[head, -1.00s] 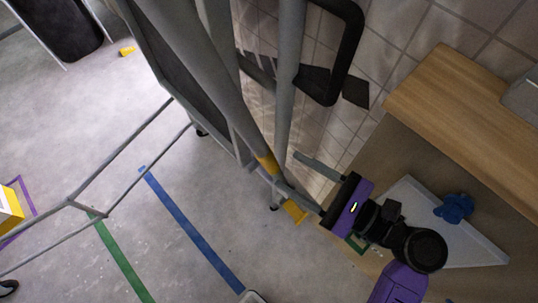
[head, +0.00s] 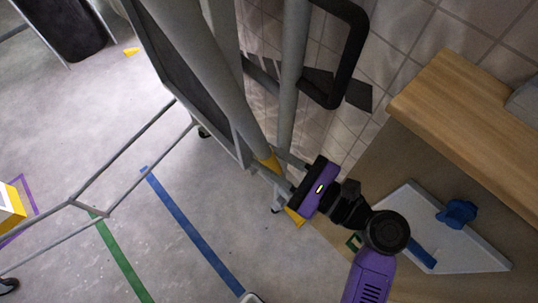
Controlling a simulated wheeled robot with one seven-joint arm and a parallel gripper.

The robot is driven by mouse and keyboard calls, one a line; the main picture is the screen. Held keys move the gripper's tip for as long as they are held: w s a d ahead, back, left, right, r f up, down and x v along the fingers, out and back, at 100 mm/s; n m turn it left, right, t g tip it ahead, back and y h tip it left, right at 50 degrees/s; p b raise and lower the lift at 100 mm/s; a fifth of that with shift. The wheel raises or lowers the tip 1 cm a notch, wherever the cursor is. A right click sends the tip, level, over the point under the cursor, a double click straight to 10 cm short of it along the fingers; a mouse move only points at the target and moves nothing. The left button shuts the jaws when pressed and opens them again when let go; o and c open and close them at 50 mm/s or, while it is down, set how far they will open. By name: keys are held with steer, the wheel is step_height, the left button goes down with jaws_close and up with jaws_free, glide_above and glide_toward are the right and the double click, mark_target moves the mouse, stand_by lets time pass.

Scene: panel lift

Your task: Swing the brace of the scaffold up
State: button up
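The scaffold (head: 205,70) stands upright at the centre, with thick grey tubes and a dark panel. A thin grey angled frame (head: 130,145) reaches out low to the left from it. I cannot tell for certain which tube is the brace. My purple and black gripper (head: 278,172) is at the yellow-banded tube, coming from the lower right. Its fingers look apart, one to each side of the tube's lower part; contact is unclear and the tips are partly hidden.
A wooden bench (head: 465,120) stands at the right, with a white board (head: 430,215) and a blue object (head: 457,212) by it. A tiled wall is behind. A black handle loop (head: 352,50) juts out above my gripper. Open floor with a blue tape line (head: 190,225) lies left.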

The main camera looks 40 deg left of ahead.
jaws_close()
stand_by(1.1)
